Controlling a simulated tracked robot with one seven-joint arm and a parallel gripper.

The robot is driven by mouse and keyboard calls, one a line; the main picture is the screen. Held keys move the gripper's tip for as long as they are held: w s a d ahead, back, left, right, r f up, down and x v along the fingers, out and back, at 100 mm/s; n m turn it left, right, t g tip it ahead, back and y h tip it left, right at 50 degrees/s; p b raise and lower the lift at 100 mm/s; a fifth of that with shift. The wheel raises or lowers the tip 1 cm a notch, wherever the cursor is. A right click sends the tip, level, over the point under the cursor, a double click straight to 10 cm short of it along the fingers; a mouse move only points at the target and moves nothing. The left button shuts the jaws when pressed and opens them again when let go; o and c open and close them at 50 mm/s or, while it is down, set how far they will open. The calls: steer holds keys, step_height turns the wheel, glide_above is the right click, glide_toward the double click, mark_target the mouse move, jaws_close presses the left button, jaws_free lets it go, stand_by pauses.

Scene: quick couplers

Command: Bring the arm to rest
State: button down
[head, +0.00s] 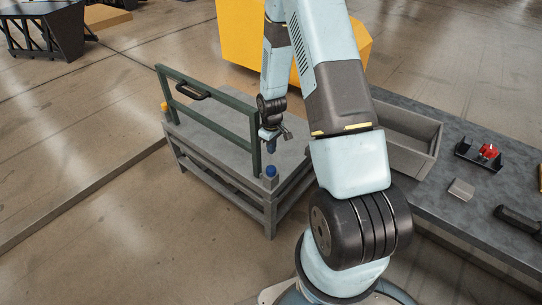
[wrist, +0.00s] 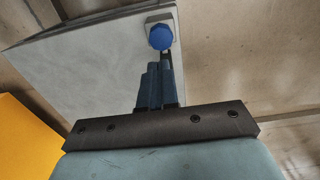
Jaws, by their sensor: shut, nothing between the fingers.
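My arm reaches out over a grey bench-like stand (head: 213,130) in the head view. My gripper (head: 271,147) points down above the stand's near right corner, close to a blue-capped coupler (head: 270,170). In the wrist view my gripper (wrist: 160,68) has its dark fingers together, with nothing seen between them. The blue cap (wrist: 161,37) shows just beyond the fingertips on a small grey block; whether they touch is unclear. A yellow-orange coupler (head: 164,107) sits at the stand's far left corner.
A dark green frame with a black handle (head: 193,91) rises from the stand. A workbench (head: 450,205) on the right holds an open grey bin (head: 437,142), a red knob-like part (head: 488,151) and a small metal block (head: 461,189). A yellow cabinet (head: 234,35) stands behind.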

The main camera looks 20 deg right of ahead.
steer(key=shift+r, duration=2.15)
steer(key=s+a+r+m+t, duration=0.1)
steer(key=s+r, duration=0.2)
steer(key=r, duration=1.1)
steer(key=s+r+m+t, duration=0.2)
steer(key=s+r, duration=0.1)
steer(key=r, duration=1)
steer(key=s+a+r+m+t, duration=0.1)
steer(key=s+r, duration=0.7)
steer(key=s, duration=0.3)
steer(key=s+a+r+m+t, duration=0.1)
steer(key=s+r+m, duration=0.1)
steer(key=s+r, duration=0.6)
steer(key=s, duration=0.3)
steer(key=shift+a, duration=0.2)
steer(key=shift+r, duration=0.1)
